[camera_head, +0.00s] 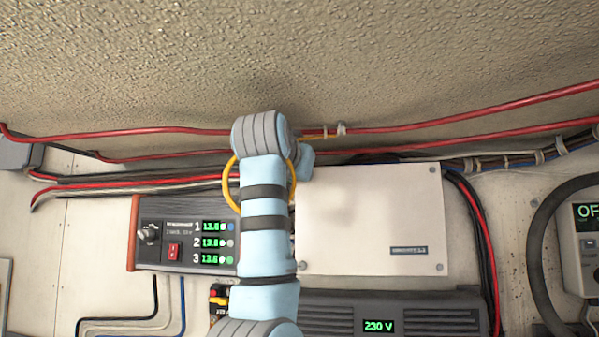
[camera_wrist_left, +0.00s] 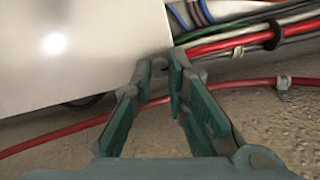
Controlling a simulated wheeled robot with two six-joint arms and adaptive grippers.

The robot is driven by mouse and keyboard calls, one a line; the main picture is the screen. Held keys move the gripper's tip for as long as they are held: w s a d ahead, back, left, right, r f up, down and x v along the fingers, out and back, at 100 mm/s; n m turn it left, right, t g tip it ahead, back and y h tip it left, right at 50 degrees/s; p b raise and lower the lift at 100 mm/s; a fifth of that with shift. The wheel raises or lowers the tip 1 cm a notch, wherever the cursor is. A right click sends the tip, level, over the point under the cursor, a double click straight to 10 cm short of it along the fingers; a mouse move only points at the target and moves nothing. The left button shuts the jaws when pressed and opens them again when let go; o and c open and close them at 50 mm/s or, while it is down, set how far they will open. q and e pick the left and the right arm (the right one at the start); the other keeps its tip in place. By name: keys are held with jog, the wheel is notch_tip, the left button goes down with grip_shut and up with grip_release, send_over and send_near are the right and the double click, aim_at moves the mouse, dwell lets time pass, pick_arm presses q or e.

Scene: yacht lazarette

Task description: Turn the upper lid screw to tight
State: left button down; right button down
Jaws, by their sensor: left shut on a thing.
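The white box lid (camera_head: 370,220) is on the back wall, right of my left arm in the head view. It has small screws at its upper right corner (camera_head: 432,170), lower right corner (camera_head: 440,267) and lower left corner (camera_head: 304,266). My arm hides its upper left corner in that view. In the left wrist view my left gripper (camera_wrist_left: 161,64) has its green-padded fingers close together at a corner of the white lid (camera_wrist_left: 85,55). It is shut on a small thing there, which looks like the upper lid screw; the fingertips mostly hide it. My right gripper is not in view.
Red cables (camera_head: 460,133) run above the box under the rough ceiling. A grey panel with green readouts (camera_head: 180,235) is left of my arm. A dark 230 V unit (camera_head: 430,312) is below the lid. Cables (camera_wrist_left: 260,38) pass close to the fingers.

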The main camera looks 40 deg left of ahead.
pick_arm(q)
jog(key=shift+d+m, duration=0.1)
jog(key=shift+m, duration=8.9)
jog(key=c, duration=1.7)
grip_release()
jog(key=shift+o, duration=0.6)
jog(key=shift+w+f, duration=0.1)
